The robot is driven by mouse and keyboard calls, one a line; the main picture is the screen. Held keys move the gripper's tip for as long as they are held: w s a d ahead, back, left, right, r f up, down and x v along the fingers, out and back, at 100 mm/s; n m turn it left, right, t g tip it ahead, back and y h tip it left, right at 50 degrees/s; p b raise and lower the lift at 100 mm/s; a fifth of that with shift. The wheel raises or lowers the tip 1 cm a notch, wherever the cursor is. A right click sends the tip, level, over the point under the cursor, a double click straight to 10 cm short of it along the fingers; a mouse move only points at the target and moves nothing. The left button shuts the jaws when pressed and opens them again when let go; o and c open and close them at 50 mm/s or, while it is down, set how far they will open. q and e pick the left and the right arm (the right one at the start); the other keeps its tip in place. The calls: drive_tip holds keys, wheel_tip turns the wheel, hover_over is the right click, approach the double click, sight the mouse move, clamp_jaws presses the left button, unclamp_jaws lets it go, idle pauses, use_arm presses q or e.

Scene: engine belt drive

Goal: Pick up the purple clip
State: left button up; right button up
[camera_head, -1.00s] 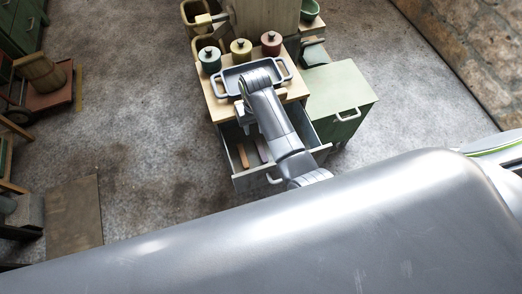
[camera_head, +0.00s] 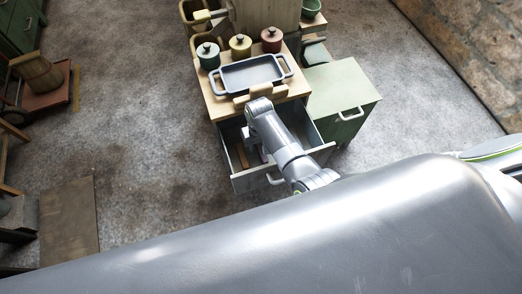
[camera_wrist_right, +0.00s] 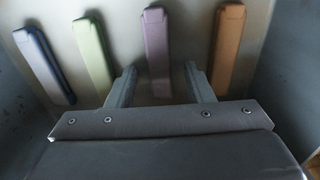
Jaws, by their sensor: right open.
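The purple clip (camera_wrist_right: 157,45) is a long flat bar lying in the open drawer (camera_head: 236,183). In the right wrist view its lower end lies between the two fingers of my right gripper (camera_wrist_right: 159,70). The fingers are spread, with a visible gap on each side of the clip. In the head view my right arm hides the purple clip and the gripper's fingertips. My left gripper is not in view.
In the drawer, a green clip (camera_wrist_right: 91,48) and a blue clip (camera_wrist_right: 43,62) lie left of the purple one, an orange clip (camera_wrist_right: 226,45) right. Drawer walls stand close on both sides. A grey tray (camera_head: 217,82) and lidded jars (camera_head: 240,46) stand on the cabinet top.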

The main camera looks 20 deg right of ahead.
clamp_jaws()
